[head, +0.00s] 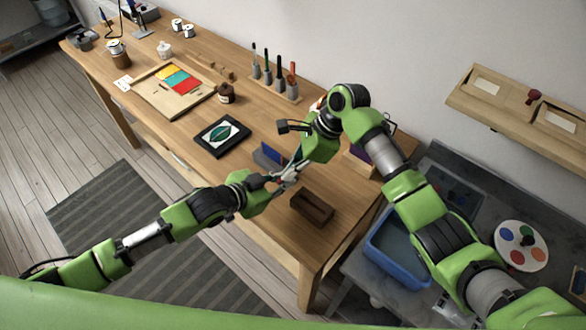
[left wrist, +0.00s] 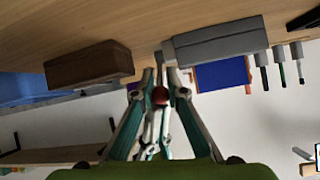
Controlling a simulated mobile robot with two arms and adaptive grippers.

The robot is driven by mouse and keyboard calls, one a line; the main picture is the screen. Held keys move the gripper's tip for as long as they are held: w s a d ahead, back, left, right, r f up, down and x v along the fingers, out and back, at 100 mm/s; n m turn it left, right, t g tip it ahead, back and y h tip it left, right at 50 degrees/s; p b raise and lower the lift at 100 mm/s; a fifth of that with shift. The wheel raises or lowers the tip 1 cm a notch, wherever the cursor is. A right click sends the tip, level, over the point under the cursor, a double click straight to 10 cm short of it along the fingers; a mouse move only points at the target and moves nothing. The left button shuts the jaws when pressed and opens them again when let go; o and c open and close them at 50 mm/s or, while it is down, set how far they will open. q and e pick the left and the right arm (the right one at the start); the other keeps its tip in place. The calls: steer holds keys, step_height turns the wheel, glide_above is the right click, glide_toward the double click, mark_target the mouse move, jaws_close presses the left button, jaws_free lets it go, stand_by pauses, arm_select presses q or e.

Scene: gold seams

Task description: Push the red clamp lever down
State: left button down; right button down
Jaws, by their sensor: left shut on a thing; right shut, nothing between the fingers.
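The red clamp lever's round knob (left wrist: 160,95) shows between the fingers of my left gripper in the left wrist view. In the head view the lever is hidden by the grippers. A grey clamp block (left wrist: 218,43) lies on the table beside it, with a blue panel (left wrist: 222,74) along it; the block also shows in the head view (head: 265,161). My left gripper (head: 284,178) is shut on the near end of the grey block, though the exact contact is hard to see. My right gripper (head: 291,171) is shut and empty, its fingertips close to the red knob.
A brown wooden box (head: 312,208) stands just right of the grippers. A black-framed leaf picture (head: 222,136) lies to the left. The table's front edge is near the left forearm.

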arm_select(q)
steer(key=shift+w, duration=0.1)
steer(key=shift+d+r, duration=0.15)
steer(key=shift+d, duration=0.05)
arm_select(e)
steer(key=shift+s+a+f, duration=0.4)
arm_select(q)
steer(key=c, duration=2)
jaws_free()
arm_select(e)
steer(key=shift+a, duration=0.1)
arm_select(q)
steer(key=shift+a+r, duration=0.1)
arm_select(e)
steer(key=shift+a, duration=0.25)
arm_select(q)
steer(key=shift+f, duration=0.2)
arm_select(e)
steer(key=shift+w+d, duration=0.15)
steer(key=shift+d, duration=0.1)
